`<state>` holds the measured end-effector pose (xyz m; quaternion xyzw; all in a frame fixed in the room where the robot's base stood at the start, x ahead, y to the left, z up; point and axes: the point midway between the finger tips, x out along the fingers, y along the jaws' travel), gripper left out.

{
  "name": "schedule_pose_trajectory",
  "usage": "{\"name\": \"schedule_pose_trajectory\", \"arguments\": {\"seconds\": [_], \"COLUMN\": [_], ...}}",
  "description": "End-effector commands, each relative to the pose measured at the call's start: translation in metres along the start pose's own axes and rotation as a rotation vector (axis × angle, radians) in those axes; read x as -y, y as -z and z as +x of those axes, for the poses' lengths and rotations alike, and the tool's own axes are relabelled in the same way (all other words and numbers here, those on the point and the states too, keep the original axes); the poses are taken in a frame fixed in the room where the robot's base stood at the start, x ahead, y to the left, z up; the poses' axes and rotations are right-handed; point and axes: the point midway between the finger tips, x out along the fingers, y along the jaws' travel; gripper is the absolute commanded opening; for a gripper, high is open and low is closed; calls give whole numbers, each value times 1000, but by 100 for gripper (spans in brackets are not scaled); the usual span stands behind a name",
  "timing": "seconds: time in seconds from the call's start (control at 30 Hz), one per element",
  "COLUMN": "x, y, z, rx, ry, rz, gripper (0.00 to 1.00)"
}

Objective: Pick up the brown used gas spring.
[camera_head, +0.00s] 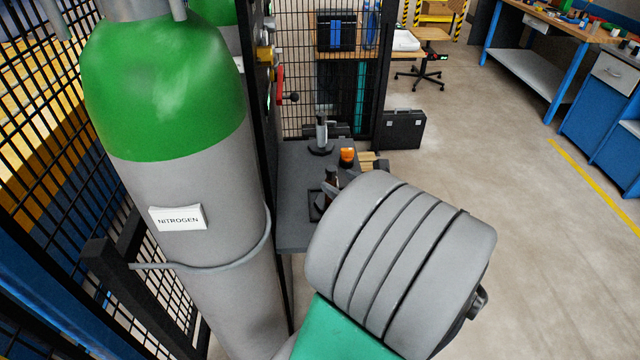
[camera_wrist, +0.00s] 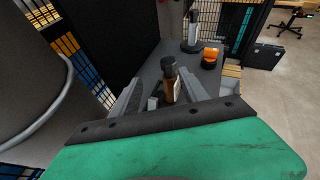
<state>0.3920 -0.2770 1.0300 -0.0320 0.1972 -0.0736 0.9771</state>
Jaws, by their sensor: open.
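The brown used gas spring (camera_wrist: 169,83) stands upright on the dark grey bench top in the wrist view, with a black upper end and a pale tag on its side. My gripper (camera_wrist: 161,78) is open, with one finger on each side of the spring in the picture. I cannot tell whether either finger touches it. Its lower end is hidden behind the gripper's front edge. In the head view, only a dark sliver of the spring (camera_head: 332,178) shows beside my arm, which hides most of the gripper.
On the bench (camera_head: 291,190), a silver and black cylinder on a round base (camera_head: 321,138) and an orange beacon (camera_head: 347,156) stand behind the spring. A large nitrogen bottle (camera_head: 190,120) and mesh fence are at left. A black case (camera_head: 402,130) stands on the floor.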

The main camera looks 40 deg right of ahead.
Motion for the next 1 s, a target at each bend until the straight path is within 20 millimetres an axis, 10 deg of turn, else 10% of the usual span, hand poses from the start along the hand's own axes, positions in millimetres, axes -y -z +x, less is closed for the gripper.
{"name": "schedule_pose_trajectory", "arguments": {"seconds": [0.6, 1.0], "x": [17, 17], "y": [-6, -6], "z": [70, 71], "rx": [39, 39], "ry": [36, 37], "rz": [115, 113], "gripper": [52, 36]}}
